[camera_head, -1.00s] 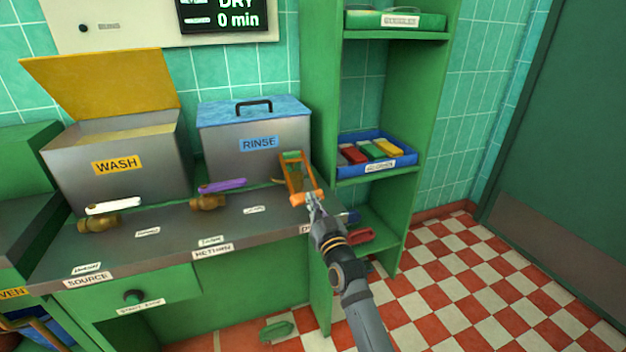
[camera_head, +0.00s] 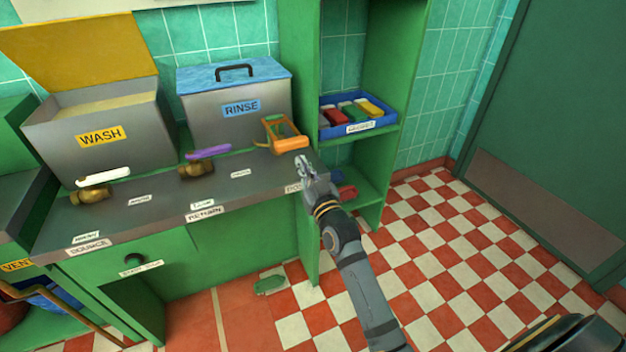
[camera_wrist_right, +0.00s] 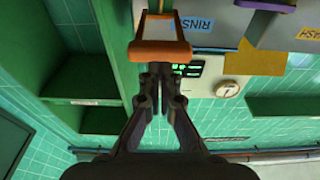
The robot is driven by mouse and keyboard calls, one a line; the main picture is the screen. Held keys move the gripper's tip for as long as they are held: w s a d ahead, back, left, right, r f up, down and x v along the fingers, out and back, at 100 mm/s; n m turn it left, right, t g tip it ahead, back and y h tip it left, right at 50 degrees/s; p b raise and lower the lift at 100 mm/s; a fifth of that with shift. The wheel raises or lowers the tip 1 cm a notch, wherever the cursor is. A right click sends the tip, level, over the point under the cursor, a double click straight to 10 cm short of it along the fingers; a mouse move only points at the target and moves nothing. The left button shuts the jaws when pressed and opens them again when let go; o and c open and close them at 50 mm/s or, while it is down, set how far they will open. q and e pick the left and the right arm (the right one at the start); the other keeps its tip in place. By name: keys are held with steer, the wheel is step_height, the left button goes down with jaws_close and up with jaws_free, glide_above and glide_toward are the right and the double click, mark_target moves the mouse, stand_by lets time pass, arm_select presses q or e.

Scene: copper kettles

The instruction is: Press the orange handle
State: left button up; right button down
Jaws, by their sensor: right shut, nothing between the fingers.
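The orange handle (camera_head: 291,143) is a loop-like frame with a thick orange crossbar, at the right end of the grey counter, in front of the RINSE box. In the right wrist view its crossbar (camera_wrist_right: 159,51) lies just beyond my fingertips. My right gripper (camera_head: 303,165) is shut and empty, just below and right of the crossbar in the head view. Its fingers also show close together in the right wrist view (camera_wrist_right: 158,78). I cannot tell whether the tips touch the bar. My left gripper is not in view.
The RINSE box (camera_head: 233,113) and the open WASH box (camera_head: 100,150) stand behind the counter (camera_head: 150,213). Valves with a purple lever (camera_head: 208,153) and a white lever (camera_head: 103,178) are to the left. A green shelf (camera_head: 385,120) stands close on the right; checkered floor lies beyond.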

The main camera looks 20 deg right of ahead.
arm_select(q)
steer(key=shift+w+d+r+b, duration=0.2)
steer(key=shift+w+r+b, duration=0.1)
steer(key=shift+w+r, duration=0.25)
arm_select(e)
steer(key=s, duration=0.6)
steer(key=shift+d+f, duration=0.15)
steer(key=shift+f, duration=0.25)
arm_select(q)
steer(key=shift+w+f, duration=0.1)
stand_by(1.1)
